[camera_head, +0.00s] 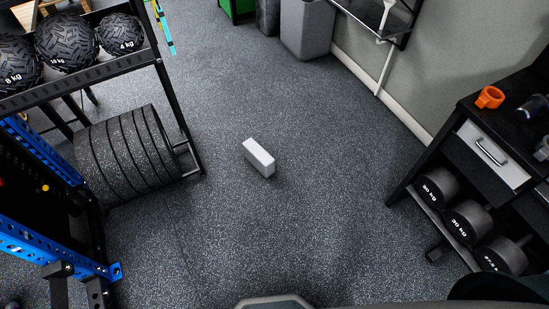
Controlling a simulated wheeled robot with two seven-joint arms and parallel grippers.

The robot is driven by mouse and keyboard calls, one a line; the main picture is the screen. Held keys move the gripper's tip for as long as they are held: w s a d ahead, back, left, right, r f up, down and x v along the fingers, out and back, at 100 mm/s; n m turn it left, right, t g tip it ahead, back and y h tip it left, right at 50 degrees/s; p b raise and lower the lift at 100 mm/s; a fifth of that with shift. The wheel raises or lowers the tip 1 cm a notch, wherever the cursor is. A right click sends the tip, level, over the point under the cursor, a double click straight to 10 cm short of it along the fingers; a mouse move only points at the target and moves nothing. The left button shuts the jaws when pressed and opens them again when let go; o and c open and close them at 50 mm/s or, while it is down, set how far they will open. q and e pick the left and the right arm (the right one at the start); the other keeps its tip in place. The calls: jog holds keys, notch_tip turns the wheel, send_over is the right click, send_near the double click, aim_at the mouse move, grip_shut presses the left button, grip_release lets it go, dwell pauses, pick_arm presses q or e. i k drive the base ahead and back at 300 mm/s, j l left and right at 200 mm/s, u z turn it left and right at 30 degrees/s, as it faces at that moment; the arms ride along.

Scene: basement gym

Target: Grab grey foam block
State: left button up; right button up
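The grey foam block (258,158) lies on the dark speckled floor near the middle of the head view. It is a small, light grey, oblong block, set at a slant, with its top and front side showing. Nothing touches it. Neither of my grippers shows in the head view, so I cannot see whether they are open or shut.
A rack on the left holds medicine balls (67,43) and weight plates (126,150). A blue frame (60,250) stands at lower left. On the right, a black cabinet (462,112) holds dumbbells (467,219). A grey bin (305,27) stands at the back. Floor around the block is clear.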

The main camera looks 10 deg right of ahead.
aim_at(256, 154)
jog(key=i+l+u, duration=0.1)
jog(key=i+l, duration=0.5)
jog(key=i+l+u, duration=0.1)
jog(key=i+l, duration=0.5)
jog(key=l, duration=0.15)
